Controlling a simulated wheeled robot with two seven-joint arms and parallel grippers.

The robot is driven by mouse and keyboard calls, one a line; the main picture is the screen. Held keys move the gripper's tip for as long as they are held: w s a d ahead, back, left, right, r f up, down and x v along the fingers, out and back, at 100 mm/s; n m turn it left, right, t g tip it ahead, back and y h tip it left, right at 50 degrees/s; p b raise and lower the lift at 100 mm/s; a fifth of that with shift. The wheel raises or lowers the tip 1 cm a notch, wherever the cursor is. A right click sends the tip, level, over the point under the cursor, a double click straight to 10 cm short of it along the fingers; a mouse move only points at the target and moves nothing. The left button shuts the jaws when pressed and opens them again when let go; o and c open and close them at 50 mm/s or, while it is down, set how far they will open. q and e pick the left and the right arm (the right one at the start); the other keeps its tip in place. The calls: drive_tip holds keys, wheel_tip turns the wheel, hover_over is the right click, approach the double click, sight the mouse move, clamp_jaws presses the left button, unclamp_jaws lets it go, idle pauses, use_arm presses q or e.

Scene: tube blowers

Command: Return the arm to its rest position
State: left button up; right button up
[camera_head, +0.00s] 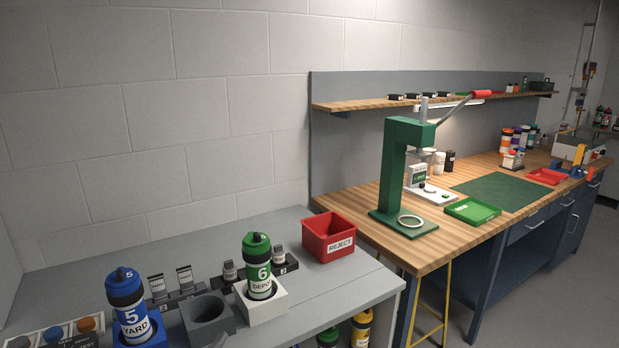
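Neither of my grippers shows in the head view, and I see no arm of mine clearly. A blue bottle (127,308) marked 5 YARD stands upright in a blue holder at the lower left. A green-capped bottle (259,270) marked 6 DEPOT stands upright in a white square holder (263,307).
A red REJECT bin (328,238) stands at the grey table's back right. A green lever press (393,170) stands on the wooden workbench (400,245), with a green tray (472,211) and a green mat (502,190). The grey table's right part is clear.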

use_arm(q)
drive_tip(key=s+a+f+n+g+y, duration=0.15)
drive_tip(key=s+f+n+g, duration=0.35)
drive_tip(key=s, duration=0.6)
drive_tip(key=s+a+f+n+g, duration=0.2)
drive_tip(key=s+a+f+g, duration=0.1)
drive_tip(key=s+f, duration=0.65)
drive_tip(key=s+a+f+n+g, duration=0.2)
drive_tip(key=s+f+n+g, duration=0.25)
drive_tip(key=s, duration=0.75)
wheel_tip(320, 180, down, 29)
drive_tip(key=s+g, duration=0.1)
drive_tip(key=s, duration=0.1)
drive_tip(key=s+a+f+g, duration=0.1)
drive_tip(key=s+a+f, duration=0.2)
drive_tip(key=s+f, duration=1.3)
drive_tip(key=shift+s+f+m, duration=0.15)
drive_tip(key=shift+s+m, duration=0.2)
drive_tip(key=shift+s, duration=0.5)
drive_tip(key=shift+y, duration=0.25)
